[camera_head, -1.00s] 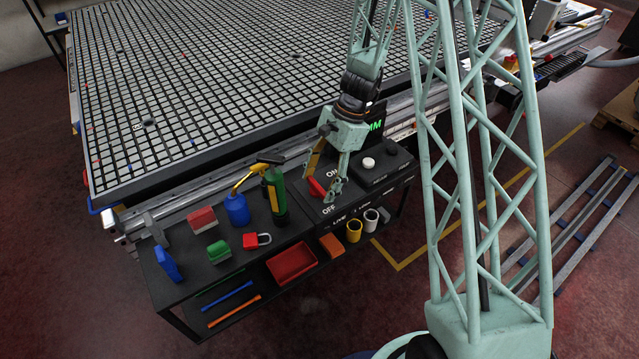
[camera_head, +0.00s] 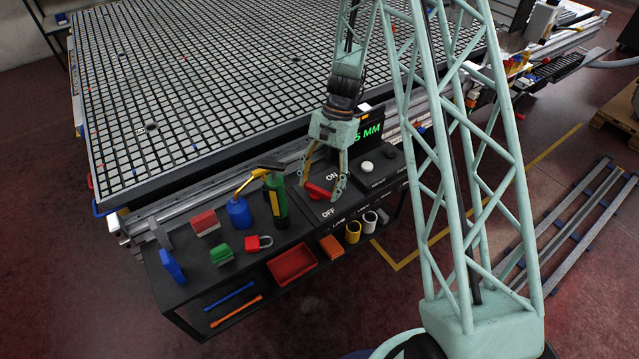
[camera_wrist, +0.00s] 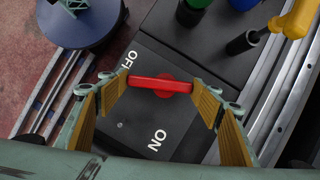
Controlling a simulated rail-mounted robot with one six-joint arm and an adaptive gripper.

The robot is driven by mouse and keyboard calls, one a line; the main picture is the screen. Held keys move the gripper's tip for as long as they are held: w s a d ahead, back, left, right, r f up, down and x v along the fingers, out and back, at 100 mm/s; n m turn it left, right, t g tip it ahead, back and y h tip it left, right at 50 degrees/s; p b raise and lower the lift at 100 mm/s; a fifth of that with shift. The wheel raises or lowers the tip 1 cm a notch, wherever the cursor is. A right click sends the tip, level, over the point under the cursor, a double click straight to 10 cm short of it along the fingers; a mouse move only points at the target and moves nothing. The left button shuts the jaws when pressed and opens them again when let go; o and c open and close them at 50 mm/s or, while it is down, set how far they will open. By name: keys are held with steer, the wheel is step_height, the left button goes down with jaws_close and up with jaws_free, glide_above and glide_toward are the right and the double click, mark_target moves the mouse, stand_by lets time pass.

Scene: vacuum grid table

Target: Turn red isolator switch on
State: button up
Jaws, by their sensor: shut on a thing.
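The red isolator switch (camera_head: 318,192) sits on a dark panel at the right part of the bench, between the white ON and OFF labels. In the wrist view its red handle (camera_wrist: 160,85) lies crosswise, with its left end beside the word OFF and ON below it. My gripper (camera_head: 322,188) is down at the panel, its fingers widely spread on either side of the handle. In the wrist view my gripper (camera_wrist: 163,90) has a fingertip at each end of the handle and is shut on it lengthwise.
The grid table (camera_head: 220,90) lies behind.

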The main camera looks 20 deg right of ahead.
steer(key=n, duration=0.2)
steer(key=n+h+p, duration=0.1)
steer(key=n, duration=0.1)
steer(key=n+g+h+p, duration=0.1)
steer(key=n, duration=0.1)
steer(key=shift+w, duration=0.35)
steer(key=n+h, duration=0.1)
steer(key=n, duration=0.1)
steer(key=n+h, duration=0.1)
steer(key=n, duration=0.1)
steer(key=n+p, duration=0.1)
steer(key=n, duration=0.2)
steer(key=shift+w+a+h, duration=0.2)
steer(key=shift+w+h, duration=0.05)
steer(key=shift+h, duration=0.15)
steer(key=o, duration=0.8)
steer(key=shift+o, duration=0.2)
steer(key=shift+r, duration=0.15)
steer(key=v, duration=1.1)
steer(key=shift+w+r, duration=0.25)
steer(key=shift+w, duration=0.05)
steer(key=shift+a+r, duration=0.1)
steer(key=shift+r, duration=0.05)
